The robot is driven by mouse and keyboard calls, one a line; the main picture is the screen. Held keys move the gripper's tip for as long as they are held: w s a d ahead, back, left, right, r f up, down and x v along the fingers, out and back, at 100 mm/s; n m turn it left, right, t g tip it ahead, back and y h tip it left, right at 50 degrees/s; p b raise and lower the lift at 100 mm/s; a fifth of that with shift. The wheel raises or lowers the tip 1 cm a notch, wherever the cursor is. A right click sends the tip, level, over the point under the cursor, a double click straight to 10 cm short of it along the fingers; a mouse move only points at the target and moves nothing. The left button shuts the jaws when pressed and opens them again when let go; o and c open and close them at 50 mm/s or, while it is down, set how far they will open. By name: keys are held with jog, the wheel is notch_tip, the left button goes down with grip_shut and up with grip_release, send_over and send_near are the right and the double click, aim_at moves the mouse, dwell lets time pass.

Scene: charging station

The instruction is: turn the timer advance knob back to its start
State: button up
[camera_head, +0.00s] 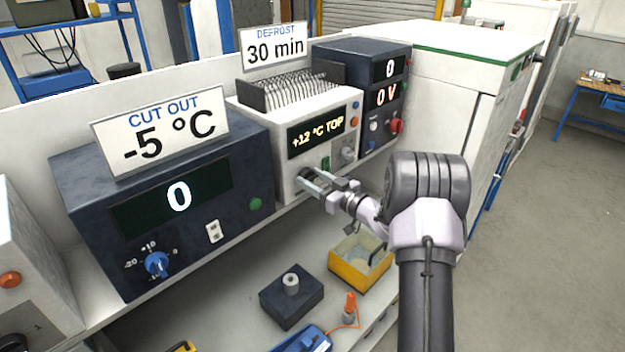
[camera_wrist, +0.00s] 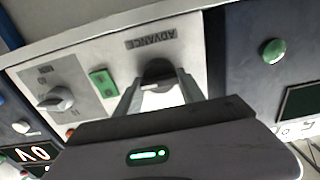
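The advance knob (camera_wrist: 158,75) is a dark round knob with a pale bar on its front, below the upside-down ADVANCE label (camera_wrist: 151,40) in the wrist view. It sits low on the front of the white timer unit (camera_head: 285,172), whose display reads "+12 °C TOP". My gripper (camera_wrist: 160,82) is at the knob, one finger on each side of it. The fingers stand apart, with gaps beside the pale bar; whether the tips touch the knob's rim is unclear. In the head view my gripper (camera_head: 308,183) mostly hides the knob.
A green switch (camera_wrist: 103,83) and a grey knob (camera_wrist: 55,100) are close to my gripper. Dark units flank the timer, the left one with a blue knob (camera_head: 157,264).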

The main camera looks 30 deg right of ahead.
jog(key=c, duration=0.5)
jog(key=shift+c, duration=0.2)
jog(key=shift+f+b, duration=0.15)
jog(key=shift+b, duration=0.3)
jog(key=n+b, duration=0.3)
jog(key=b, duration=0.1)
jog(key=shift+a+f, duration=0.1)
jog(key=shift+f, duration=0.1)
jog(key=n+b, duration=0.4)
jog(key=b, duration=0.2)
jog(key=shift+n, duration=0.3)
jog(key=n+b, duration=0.5)
jog(key=b, duration=0.1)
jog(key=shift+a, duration=0.1)
jog(key=n+b, duration=0.4)
jog(key=n, duration=0.1)
jog(key=shift+b, duration=0.4)
jog(key=shift+r+n, duration=0.1)
jog(key=shift+n, duration=0.2)
